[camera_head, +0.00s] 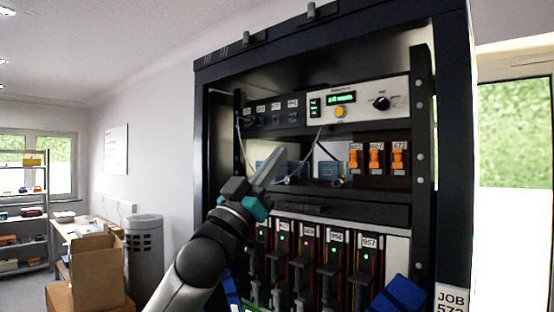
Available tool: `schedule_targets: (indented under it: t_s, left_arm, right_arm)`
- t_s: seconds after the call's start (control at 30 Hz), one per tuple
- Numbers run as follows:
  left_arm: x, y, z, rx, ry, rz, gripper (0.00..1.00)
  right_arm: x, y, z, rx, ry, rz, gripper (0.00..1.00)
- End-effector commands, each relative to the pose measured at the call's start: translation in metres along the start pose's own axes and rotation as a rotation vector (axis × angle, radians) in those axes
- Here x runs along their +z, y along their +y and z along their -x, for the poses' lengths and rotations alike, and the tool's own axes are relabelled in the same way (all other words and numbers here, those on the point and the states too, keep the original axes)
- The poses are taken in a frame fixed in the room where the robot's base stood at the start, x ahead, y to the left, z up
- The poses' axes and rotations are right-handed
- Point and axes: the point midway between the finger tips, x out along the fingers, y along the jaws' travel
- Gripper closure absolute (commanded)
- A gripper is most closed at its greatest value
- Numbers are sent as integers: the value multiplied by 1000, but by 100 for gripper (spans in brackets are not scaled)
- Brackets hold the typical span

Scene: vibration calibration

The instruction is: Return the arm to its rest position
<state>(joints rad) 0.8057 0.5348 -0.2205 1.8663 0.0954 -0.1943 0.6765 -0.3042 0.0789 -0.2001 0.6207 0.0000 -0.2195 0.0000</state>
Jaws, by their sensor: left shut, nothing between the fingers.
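My left arm comes up from the bottom of the view, and its gripper (272,166) is raised in front of the rack (208,130). The gripper's fingers are together and point up and to the right, with nothing seen between them. It covers part of the rack's middle shelf. My right gripper is not in view.
A cardboard box (97,270) and a grey bin (144,250) stand left. A shelf (30,222) is farther back.

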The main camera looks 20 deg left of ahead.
Motion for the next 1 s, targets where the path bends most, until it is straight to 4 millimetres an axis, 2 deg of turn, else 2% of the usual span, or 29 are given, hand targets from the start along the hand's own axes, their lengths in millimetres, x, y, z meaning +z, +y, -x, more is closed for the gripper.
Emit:
schedule_targets:
  t_s: [0.27,0.37,0.47,0.57,0.6,0.67,0.7,0.83,0.97,1.0]
  left_arm:
    - [4,0,2,-4,-10,1,100]
    - [26,1,12,-26,-65,3,100]
    - [69,2,36,-72,-180,2,100]
    - [122,6,75,-128,-339,-3,100]
    - [142,7,93,-151,-407,-6,100]
    - [169,11,122,-180,-507,-12,100]
    - [186,14,142,-197,-575,-16,100]
    - [233,27,214,-242,-802,-27,100]
    - [265,43,293,-273,-1033,-34,100]
    - [271,49,318,-279,-1103,-36,100]
  right_arm:
    - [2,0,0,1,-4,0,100]
    - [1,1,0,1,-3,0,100]
    - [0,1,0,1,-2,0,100]
    - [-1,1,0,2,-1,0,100]
    - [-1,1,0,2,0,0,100]
    - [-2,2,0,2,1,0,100]
    - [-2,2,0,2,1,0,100]
    - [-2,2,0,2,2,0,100]
    - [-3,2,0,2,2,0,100]
    - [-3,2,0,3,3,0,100]
